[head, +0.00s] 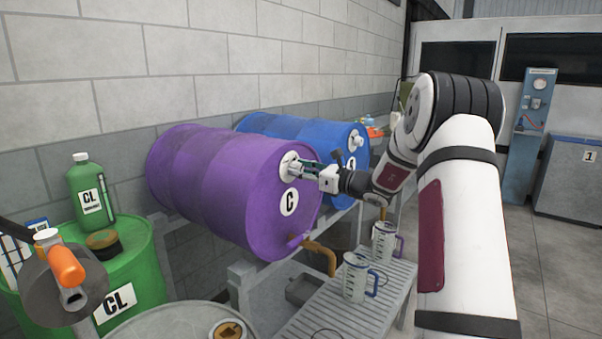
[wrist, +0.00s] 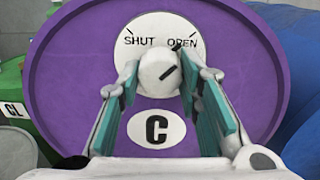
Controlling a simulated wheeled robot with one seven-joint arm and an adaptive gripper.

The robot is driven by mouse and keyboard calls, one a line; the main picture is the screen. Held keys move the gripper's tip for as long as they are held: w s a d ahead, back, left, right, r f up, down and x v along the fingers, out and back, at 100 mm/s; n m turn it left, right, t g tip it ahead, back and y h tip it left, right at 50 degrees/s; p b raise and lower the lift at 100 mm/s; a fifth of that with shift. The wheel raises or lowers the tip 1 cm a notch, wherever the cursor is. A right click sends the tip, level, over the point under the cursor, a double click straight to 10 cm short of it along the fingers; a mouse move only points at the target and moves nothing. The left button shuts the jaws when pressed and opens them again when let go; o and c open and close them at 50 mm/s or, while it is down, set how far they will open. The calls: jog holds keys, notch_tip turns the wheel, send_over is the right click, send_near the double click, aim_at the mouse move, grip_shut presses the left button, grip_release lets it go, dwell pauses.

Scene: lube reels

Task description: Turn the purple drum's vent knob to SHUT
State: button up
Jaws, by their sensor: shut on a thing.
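The purple drum (head: 225,190) lies on its side on a rack, its end facing right, with a "C" label. In the wrist view its end (wrist: 75,75) fills most of the picture. A round white plate (wrist: 135,25) on it reads SHUT at left and OPEN at right. The white vent knob (wrist: 157,68) stands in front of the plate. Its black line slants up to the right, toward OPEN. My gripper (wrist: 160,82) is shut on the knob, a finger on each side. In the head view my gripper (head: 304,168) reaches the drum's end from the right.
A blue drum (head: 285,126) lies just behind the purple one. A brass-coloured tap (head: 322,252) sticks out below, above a grated shelf with two measuring jugs (head: 355,277). A green drum (head: 140,275) with a green bottle (head: 87,190) stands at left.

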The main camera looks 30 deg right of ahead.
jog(key=n+b, duration=1.7)
jog(key=b, duration=0.7)
jog(key=shift+d, duration=0.1)
jog(key=shift+n, duration=0.4)
jog(key=o, duration=1.1)
jog(key=shift+o, duration=0.2)
jog(key=v, duration=1.2)
